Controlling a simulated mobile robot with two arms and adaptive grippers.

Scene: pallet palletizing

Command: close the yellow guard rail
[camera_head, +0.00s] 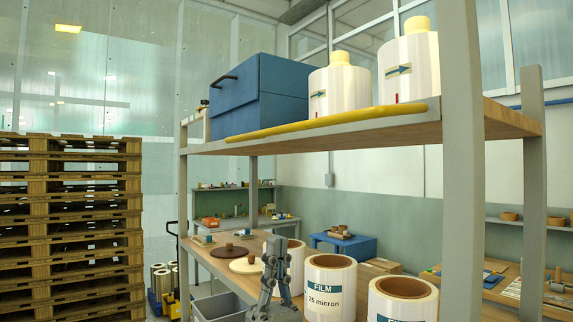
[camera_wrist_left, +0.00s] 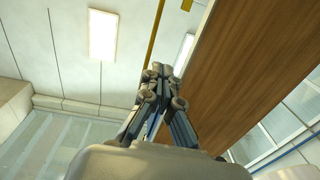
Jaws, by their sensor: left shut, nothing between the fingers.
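The yellow guard rail (camera_head: 325,122) is a long bar lying along the front of the upper shelf (camera_head: 500,112), from near the left post towards the right front post. In the left wrist view the rail (camera_wrist_left: 155,35) runs beside the shelf edge with a gap between them. My left gripper (camera_head: 275,243) points up below the upper shelf, in front of the lower shelf, apart from the rail. Its fingers are shut and empty; in the left wrist view the fingertips (camera_wrist_left: 160,70) are close to the rail's lower visible end; I cannot tell contact. My right gripper is out of view.
A blue box (camera_head: 260,95) and two white rolls (camera_head: 408,65) stand behind the rail. Film rolls (camera_head: 330,285) stand on the lower shelf near my left gripper. The right front post (camera_head: 461,170) is close. Stacked pallets (camera_head: 70,220) stand at left.

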